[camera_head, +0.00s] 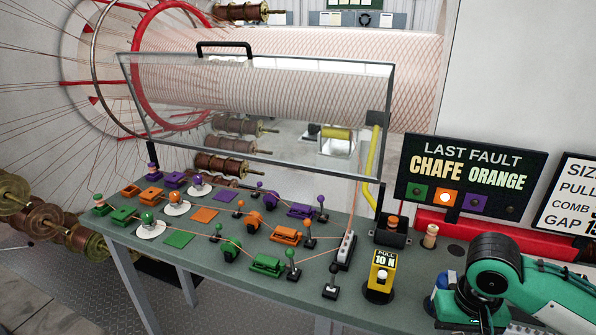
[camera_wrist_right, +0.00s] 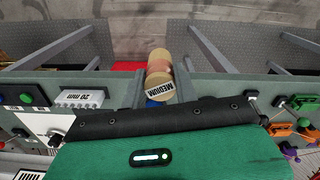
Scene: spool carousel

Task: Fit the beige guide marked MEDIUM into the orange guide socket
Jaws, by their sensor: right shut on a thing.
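The beige guide marked MEDIUM (camera_wrist_right: 160,72) is a short cylinder with a pinkish middle band, its label toward the wrist camera. My right gripper (camera_wrist_right: 160,88) is shut on it, with a finger on each side. In the head view my right gripper (camera_head: 464,308) is low at the right end of the bench; the held guide cannot be made out there. The orange row on the bench has an orange block (camera_head: 285,236), an orange round part (camera_head: 254,219) and an orange flat plate (camera_head: 205,215). I cannot tell which part is the guide socket. My left gripper is not in view.
A beige cylinder (camera_head: 430,236) stands near the red strip. A yellow PULL box (camera_head: 380,276) and a white block (camera_head: 346,249) stand between my right gripper and the rows. Green and purple rows flank the orange one. A clear guard (camera_head: 250,155) rises behind them.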

